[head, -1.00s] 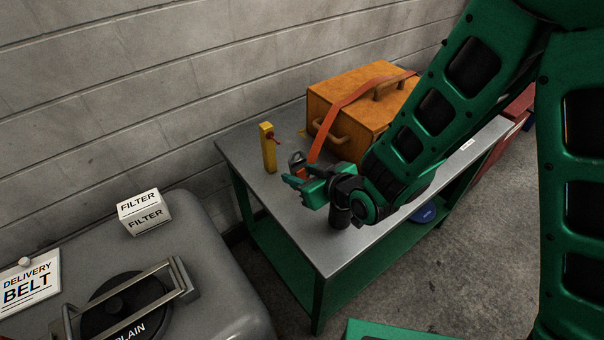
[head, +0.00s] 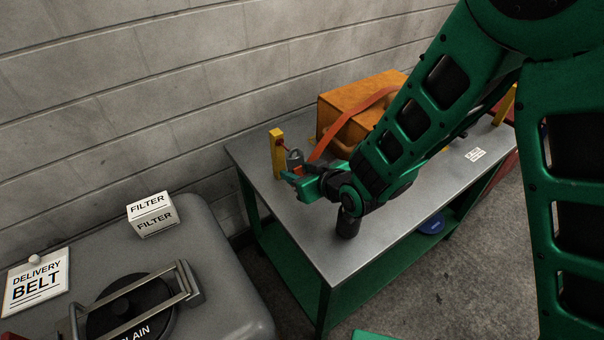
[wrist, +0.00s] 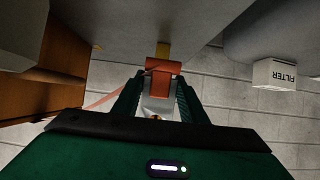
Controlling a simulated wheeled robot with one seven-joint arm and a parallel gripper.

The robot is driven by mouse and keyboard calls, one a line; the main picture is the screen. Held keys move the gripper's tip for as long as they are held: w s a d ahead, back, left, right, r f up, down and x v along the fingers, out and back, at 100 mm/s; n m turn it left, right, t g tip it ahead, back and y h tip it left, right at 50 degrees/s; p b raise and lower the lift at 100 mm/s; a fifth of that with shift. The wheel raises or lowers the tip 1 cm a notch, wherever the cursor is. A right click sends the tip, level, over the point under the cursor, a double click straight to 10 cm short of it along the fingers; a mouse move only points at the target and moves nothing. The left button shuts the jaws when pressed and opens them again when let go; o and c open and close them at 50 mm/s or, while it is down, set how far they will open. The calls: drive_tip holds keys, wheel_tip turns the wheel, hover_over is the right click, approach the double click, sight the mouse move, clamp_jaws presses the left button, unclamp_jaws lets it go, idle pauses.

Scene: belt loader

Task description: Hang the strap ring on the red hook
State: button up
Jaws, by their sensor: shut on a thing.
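The yellow post (head: 277,156) stands near the table's far left edge, with the small red hook (head: 286,144) on its side. My gripper (head: 296,178) is shut on the strap's end beside the post. The grey ring (head: 294,158) stands above the fingers, very close to the hook; I cannot tell whether they touch. The orange-red strap (head: 345,122) runs from the gripper up over the orange case (head: 340,104).
The grey-topped table (head: 300,225) has green legs and clear space at its front. A grey machine (head: 225,270) stands at left, with a white FILTER box (head: 152,214) on it. A block wall (head: 150,90) rises behind. Another yellow piece (head: 505,105) shows at far right.

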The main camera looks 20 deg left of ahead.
drive_tip(key=shift+w+a, duration=1)
drive_tip(key=shift+a, duration=0.2)
drive_tip(key=shift+x, duration=0.75)
drive_tip(key=shift+f, duration=0.1)
drive_tip(key=o, duration=1.1)
drive_tip(key=shift+c, duration=0.2)
drive_tip(key=shift+s, duration=0.1)
